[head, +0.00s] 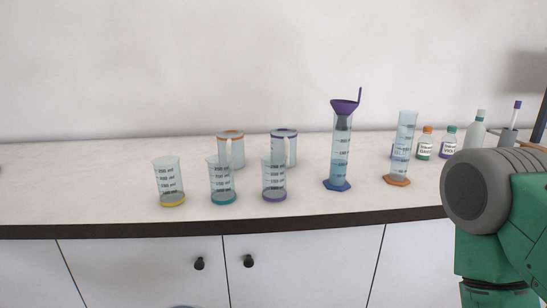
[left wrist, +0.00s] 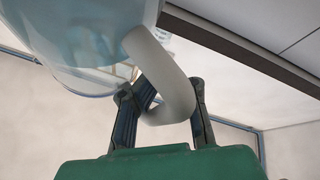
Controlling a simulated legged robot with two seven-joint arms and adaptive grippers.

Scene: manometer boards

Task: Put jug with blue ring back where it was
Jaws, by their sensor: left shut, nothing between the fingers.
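In the left wrist view a pale blue, see-through jug (left wrist: 75,30) with a thick whitish handle (left wrist: 168,75) fills the upper left. My left gripper (left wrist: 172,98) is at this handle, whose curved end overlaps the finger area. The gripper is shut and I cannot see it gripping the handle. No ring colour is clear on this jug. In the head view a thin pale blue arc (head: 182,306) shows at the bottom edge; I cannot tell what it belongs to. A jug with an orange ring (head: 230,135) and a jug with a purple ring (head: 284,132) stand on the counter. My right gripper is out of view.
Beakers with yellow (head: 173,200), teal (head: 223,199) and purple (head: 274,195) bases stand in front of the jugs. A blue-based cylinder (head: 341,160) holds a purple funnel (head: 344,106). An orange-based cylinder (head: 397,180) and bottles (head: 424,147) stand right. The counter's left (head: 70,185) is clear.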

